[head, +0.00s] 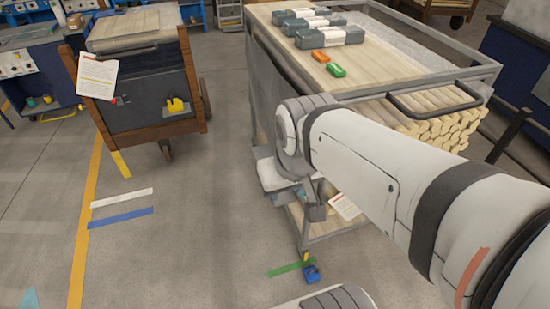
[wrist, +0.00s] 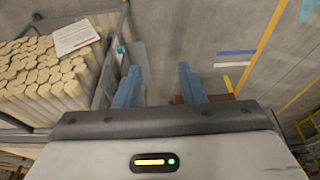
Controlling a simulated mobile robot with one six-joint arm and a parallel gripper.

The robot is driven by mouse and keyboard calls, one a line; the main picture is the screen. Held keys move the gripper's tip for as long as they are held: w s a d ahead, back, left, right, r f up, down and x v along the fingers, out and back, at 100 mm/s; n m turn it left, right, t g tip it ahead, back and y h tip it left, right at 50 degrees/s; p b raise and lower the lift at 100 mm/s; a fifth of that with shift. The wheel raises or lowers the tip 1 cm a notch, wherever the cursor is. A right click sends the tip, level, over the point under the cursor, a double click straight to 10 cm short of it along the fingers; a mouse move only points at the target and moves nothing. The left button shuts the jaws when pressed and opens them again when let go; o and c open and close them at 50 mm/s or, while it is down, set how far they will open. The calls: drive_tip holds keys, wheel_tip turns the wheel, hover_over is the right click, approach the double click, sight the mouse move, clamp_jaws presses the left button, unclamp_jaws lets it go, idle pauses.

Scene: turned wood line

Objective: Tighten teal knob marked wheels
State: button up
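In the wrist view a small teal part (wrist: 121,50), possibly the teal knob, shows on the grey frame of the wood cart, just left of my left finger. Its marking is too small to read. My gripper (wrist: 157,69) is open, with two blue fingers well apart and only floor visible between them. The teal part lies outside the finger gap; I cannot tell whether it touches. In the head view my arm reaches down beside the grey cart (head: 262,70), and the wrist hides part of its lower frame. The knob is not clear there.
Stacked pale wood pieces (wrist: 35,75) lie on the cart, with a paper sheet (wrist: 73,38) over them. A brown wooden cart (head: 150,95) stands left. Floor between is clear.

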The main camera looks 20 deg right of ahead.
drive_tip(key=shift+d+r, duration=0.1)
drive_tip(key=shift+d, duration=0.05)
